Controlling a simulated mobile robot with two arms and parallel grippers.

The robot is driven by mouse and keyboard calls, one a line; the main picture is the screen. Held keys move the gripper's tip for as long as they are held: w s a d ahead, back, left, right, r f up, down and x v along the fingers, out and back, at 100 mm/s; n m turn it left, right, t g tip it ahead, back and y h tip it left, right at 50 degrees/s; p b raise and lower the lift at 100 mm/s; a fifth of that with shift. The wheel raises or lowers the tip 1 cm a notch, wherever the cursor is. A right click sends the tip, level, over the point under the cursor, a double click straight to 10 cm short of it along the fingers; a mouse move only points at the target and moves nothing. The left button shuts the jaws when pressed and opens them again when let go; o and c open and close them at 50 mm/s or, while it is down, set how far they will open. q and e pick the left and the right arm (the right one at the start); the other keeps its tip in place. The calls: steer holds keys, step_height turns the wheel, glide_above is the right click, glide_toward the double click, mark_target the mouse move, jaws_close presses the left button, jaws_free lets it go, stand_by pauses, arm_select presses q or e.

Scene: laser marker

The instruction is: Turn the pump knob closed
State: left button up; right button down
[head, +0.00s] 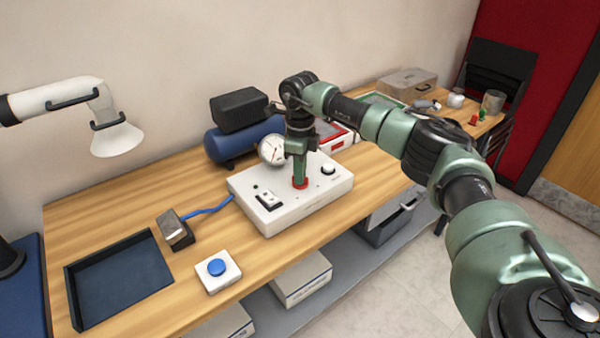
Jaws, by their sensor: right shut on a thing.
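The white pump control box (259,214) sits on the wooden bench. A red knob (300,184) is on its top, near the middle. My right gripper (300,178) points straight down from above and is shut on the red knob, hiding most of it. A round pressure gauge (271,150) stands behind the box, just left of the gripper. How far the red knob is turned cannot be seen. My left gripper is not in view.
A blue compressor tank (230,144) stands behind the box. A block-like device on a blue cable (176,232), a blue-button box (218,270) and an empty dark tray (120,280) lie to the left. A white suction hood (118,140) hangs at the far left.

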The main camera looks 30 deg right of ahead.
steer(key=n, duration=0.6)
steer(key=shift+r, duration=0.1)
steer(key=n, duration=0.5)
steer(key=shift+n+b, duration=0.35)
steer(key=shift+n, duration=0.05)
steer(key=n, duration=0.4)
steer(key=shift+r+n, duration=0.1)
steer(key=shift+n, duration=1.7)
steer(key=shift+w, duration=0.1)
steer(key=c, duration=1.5)
jaws_free()
step_height(320, 180, up, 8)
steer(key=shift+f+b, duration=0.15)
steer(key=shift+b, duration=0.7)
